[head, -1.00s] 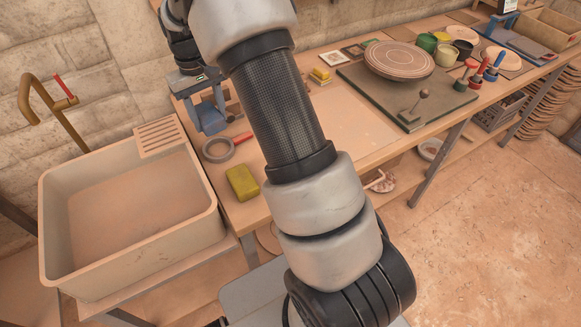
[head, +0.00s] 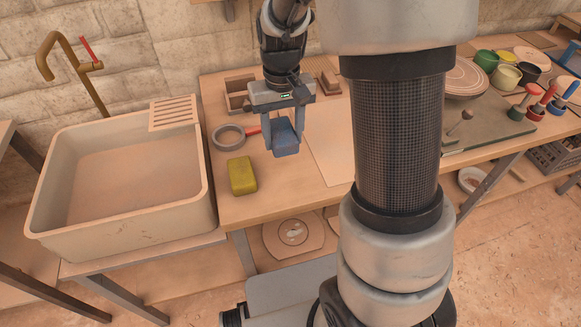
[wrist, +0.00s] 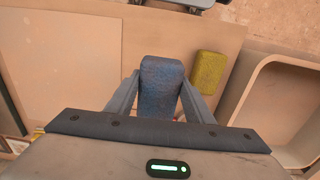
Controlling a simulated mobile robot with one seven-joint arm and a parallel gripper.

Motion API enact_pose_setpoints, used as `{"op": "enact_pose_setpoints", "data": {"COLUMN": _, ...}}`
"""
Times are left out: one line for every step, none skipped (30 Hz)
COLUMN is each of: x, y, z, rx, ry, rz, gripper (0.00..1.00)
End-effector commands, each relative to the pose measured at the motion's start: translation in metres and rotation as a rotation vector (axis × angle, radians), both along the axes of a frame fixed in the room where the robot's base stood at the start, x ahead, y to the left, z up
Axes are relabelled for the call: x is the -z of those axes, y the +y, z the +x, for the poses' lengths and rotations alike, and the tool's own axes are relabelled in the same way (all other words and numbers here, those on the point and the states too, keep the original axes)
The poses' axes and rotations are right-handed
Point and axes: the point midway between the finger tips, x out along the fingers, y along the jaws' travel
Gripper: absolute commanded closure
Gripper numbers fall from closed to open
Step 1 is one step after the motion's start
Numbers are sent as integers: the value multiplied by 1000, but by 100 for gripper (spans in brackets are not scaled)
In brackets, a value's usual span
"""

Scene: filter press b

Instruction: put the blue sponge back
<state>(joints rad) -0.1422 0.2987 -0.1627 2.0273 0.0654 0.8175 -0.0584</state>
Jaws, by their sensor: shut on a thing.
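The blue sponge (head: 286,137) is between the fingers of my gripper (head: 284,146), which is shut on it. In the head view the gripper points down and holds the sponge over the worktable (head: 238,208), to the right of the yellow sponge (head: 242,175). In the wrist view the blue sponge (wrist: 161,85) fills the space between the two fingers, and the yellow sponge (wrist: 208,70) lies to its right. I cannot tell the exact height of the blue sponge above the table.
A large sink (head: 125,235) with a slatted ledge (head: 174,113) stands left of the table. A wooden box (head: 240,92) is at the back. A pale board (head: 330,150) lies right of the gripper.

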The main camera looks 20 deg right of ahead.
Motion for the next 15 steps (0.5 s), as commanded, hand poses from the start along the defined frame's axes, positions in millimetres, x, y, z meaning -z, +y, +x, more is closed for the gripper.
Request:
{"op": "enact_pose_setpoints", "data": {"x": 9, "y": 0, "z": -2, "rx": 0, "ry": 5, "rz": 0, "gripper": 74}}
{"op": "enact_pose_setpoints", "data": {"x": 15, "y": 0, "z": -2, "rx": 1, "ry": 6, "rz": 0, "gripper": 74}}
{"op": "enact_pose_setpoints", "data": {"x": 23, "y": 0, "z": -2, "rx": 1, "ry": 6, "rz": 0, "gripper": 74}}
{"op": "enact_pose_setpoints", "data": {"x": 29, "y": 0, "z": -2, "rx": 1, "ry": 7, "rz": 0, "gripper": 74}}
{"op": "enact_pose_setpoints", "data": {"x": 35, "y": 0, "z": -2, "rx": 0, "ry": 6, "rz": 0, "gripper": 74}}
{"op": "enact_pose_setpoints", "data": {"x": 42, "y": 0, "z": -2, "rx": 0, "ry": 7, "rz": 0, "gripper": 74}}
{"op": "enact_pose_setpoints", "data": {"x": 47, "y": 0, "z": -2, "rx": 0, "ry": 6, "rz": 0, "gripper": 74}}
{"op": "enact_pose_setpoints", "data": {"x": 51, "y": 0, "z": -2, "rx": 1, "ry": 5, "rz": -1, "gripper": 74}}
{"op": "enact_pose_setpoints", "data": {"x": 55, "y": 0, "z": -2, "rx": 1, "ry": 5, "rz": 0, "gripper": 74}}
{"op": "enact_pose_setpoints", "data": {"x": 57, "y": 0, "z": -2, "rx": 1, "ry": 4, "rz": 0, "gripper": 74}}
{"op": "enact_pose_setpoints", "data": {"x": 59, "y": 0, "z": -1, "rx": 1, "ry": 3, "rz": 0, "gripper": 74}}
{"op": "enact_pose_setpoints", "data": {"x": 61, "y": 0, "z": -1, "rx": 1, "ry": 2, "rz": 0, "gripper": 74}}
{"op": "enact_pose_setpoints", "data": {"x": 63, "y": 0, "z": -1, "rx": 1, "ry": 3, "rz": 0, "gripper": 74}}
{"op": "enact_pose_setpoints", "data": {"x": 66, "y": 0, "z": -1, "rx": 1, "ry": 4, "rz": 0, "gripper": 74}}
{"op": "enact_pose_setpoints", "data": {"x": 70, "y": 0, "z": -2, "rx": 1, "ry": 5, "rz": 0, "gripper": 74}}
